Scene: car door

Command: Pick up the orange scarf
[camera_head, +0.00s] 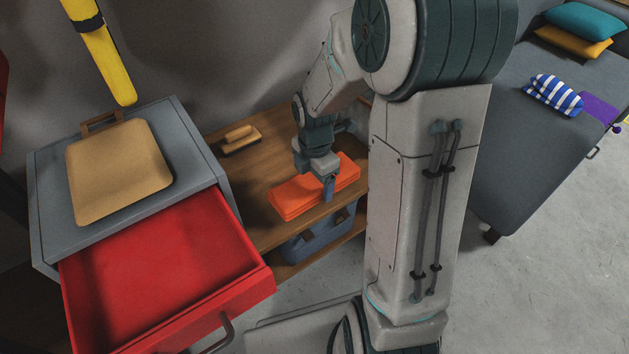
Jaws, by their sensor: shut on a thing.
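The orange scarf (297,198) is a folded flat bundle on the wooden shelf top, near its front edge. My gripper (328,187) points down onto the scarf from above, toward its right part. It is shut on the scarf, which appears to lie still on the wood. The arm's wrist covers part of the scarf's back side.
A wooden brush (240,138) lies behind on the wooden shelf (262,237). A blue-grey bin (318,240) sits below. At left, an open red drawer (165,270) juts out from a grey cabinet with a tan board (118,170). A grey couch (535,140) stands at right.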

